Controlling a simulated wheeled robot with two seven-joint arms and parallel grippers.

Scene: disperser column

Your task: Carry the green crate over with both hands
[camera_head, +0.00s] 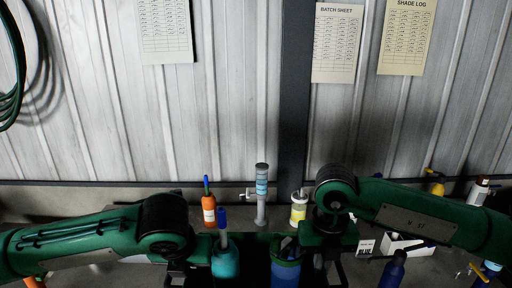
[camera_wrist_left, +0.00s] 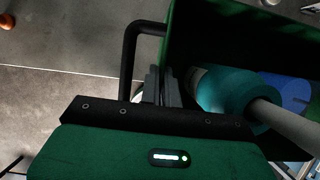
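The green crate (camera_head: 257,239) is at the bottom centre of the head view, between my two hands. It holds a teal bottle (camera_head: 225,263) and a blue container (camera_head: 286,270). In the left wrist view the crate wall (camera_wrist_left: 190,30) is at the upper right, with a black side handle (camera_wrist_left: 130,55). My left gripper (camera_wrist_left: 163,85) has its grey fingers close together beside the wall, within the handle's outline; whether they touch the handle is unclear. My right gripper (camera_head: 325,250) is at the crate's right side, its fingertips hidden in the head view.
Behind the crate stand an orange bottle (camera_head: 209,210), a grey column (camera_head: 262,195) and a yellow-labelled bottle (camera_head: 298,208). At right are a white box (camera_head: 400,245), a dark blue bottle (camera_head: 392,272) and other bottles. A ribbed metal wall rises behind.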

